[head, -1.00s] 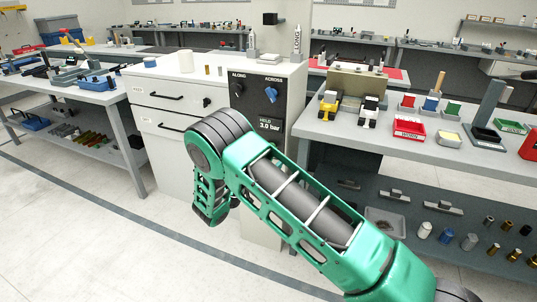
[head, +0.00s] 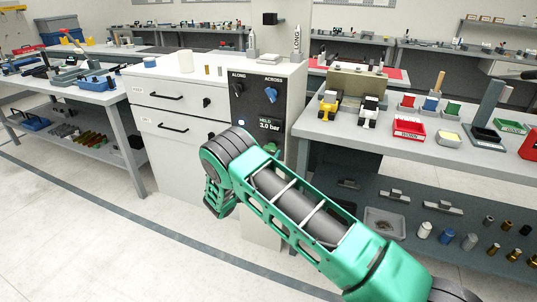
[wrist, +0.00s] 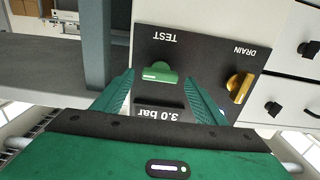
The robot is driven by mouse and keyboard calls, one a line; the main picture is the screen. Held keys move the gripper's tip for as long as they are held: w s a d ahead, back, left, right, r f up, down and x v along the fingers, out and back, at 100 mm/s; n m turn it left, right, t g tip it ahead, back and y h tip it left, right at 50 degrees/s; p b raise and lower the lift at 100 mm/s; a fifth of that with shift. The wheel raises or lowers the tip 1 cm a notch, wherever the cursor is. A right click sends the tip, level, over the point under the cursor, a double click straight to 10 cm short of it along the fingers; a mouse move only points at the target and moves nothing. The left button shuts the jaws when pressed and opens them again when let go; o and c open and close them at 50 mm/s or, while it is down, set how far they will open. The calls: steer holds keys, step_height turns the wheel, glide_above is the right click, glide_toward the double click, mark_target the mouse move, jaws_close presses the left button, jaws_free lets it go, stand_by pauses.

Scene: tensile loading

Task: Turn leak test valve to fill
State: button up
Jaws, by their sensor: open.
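In the wrist view the black panel (wrist: 190,48) appears upside down, with a green knob (wrist: 158,74) by the word TEST. A pale mark shows at the left part of this knob. A gold knob (wrist: 239,86) sits by the word DRAIN. A display (wrist: 162,112) reads 3.0 bar. My gripper (wrist: 160,80) is open, with one green finger on either side of the green knob. I cannot tell whether either finger touches it. In the head view the panel (head: 242,104) shows on the white cabinet, but my arm hides its lower part.
Higher on the panel are a dark knob marked ALONG (head: 237,88) and a blue knob marked ACROSS (head: 271,95). White drawers (head: 170,95) with black handles stand to the left. A grey workbench (head: 390,155) with red bins stands close on the right.

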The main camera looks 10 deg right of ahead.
steer(key=shift+w+d, duration=0.3)
steer(key=shift+w, duration=0.1)
